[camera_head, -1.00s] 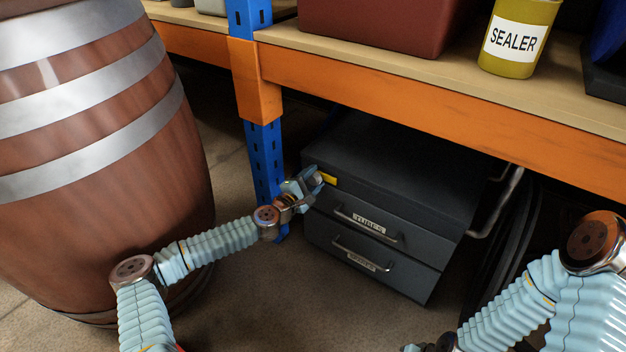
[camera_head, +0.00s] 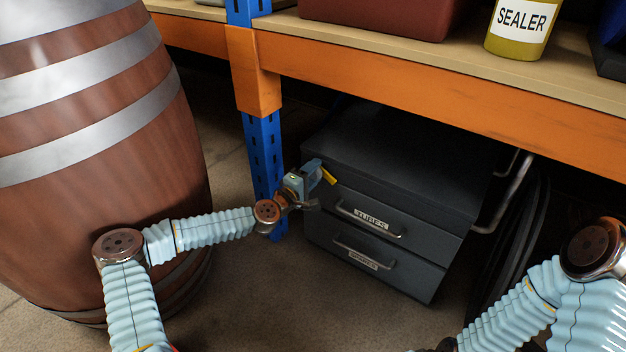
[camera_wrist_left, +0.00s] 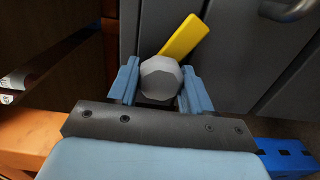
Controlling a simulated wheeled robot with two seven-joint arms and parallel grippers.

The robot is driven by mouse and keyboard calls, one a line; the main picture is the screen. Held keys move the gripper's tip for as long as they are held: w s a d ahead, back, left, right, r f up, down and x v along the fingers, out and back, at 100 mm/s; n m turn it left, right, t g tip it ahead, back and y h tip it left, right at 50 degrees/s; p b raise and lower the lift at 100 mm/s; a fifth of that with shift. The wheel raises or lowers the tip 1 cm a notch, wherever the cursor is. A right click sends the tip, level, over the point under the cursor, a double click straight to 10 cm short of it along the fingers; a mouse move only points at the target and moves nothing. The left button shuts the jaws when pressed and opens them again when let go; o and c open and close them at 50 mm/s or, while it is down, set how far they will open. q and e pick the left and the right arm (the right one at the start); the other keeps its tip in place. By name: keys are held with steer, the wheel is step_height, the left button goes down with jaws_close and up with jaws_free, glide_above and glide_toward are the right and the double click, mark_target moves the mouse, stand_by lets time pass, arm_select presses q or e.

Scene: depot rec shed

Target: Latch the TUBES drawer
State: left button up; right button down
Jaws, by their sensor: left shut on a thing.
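The dark grey drawer cabinet (camera_head: 400,160) stands under the shelf. Its upper drawer, labelled TUBES (camera_head: 371,218), has a bar handle (camera_head: 350,213) and looks pushed in. At the upper left of the front is a grey faceted knob (camera_wrist_left: 160,78) with a yellow lever (camera_head: 328,176); the lever slants up to the right in the left wrist view (camera_wrist_left: 182,37). My left gripper (camera_head: 314,180) is shut on the knob, one finger on each side in the left wrist view (camera_wrist_left: 160,88). The fingers hide the knob in the head view. My right arm shows at lower right, its gripper out of frame.
A lower drawer with a handle (camera_head: 360,253) sits below. A blue upright (camera_head: 263,165) and a wooden barrel (camera_head: 110,170) stand to the left. The orange shelf beam (camera_head: 430,97) runs above the cabinet. A sealer tub (camera_head: 520,28) stands on the shelf.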

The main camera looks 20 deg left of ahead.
arm_select(q)
steer(key=m+b, duration=0.1)
steer(key=m, duration=0.1)
steer(key=m+b, duration=0.1)
steer(key=shift+f+m+b, duration=0.2)
steer(key=shift+m+b, duration=0.1)
steer(key=shift+m, duration=0.1)
steer(key=m+b, duration=0.2)
steer(key=m, duration=0.1)
steer(key=shift+m, duration=0.3)
steer(key=shift+r+m+b, duration=0.15)
steer(key=shift+m+b, duration=0.45)
steer(key=shift+m, duration=2)
steer(key=o, duration=1)
steer(key=shift+r, duration=0.1)
steer(key=shift+o, duration=0.2)
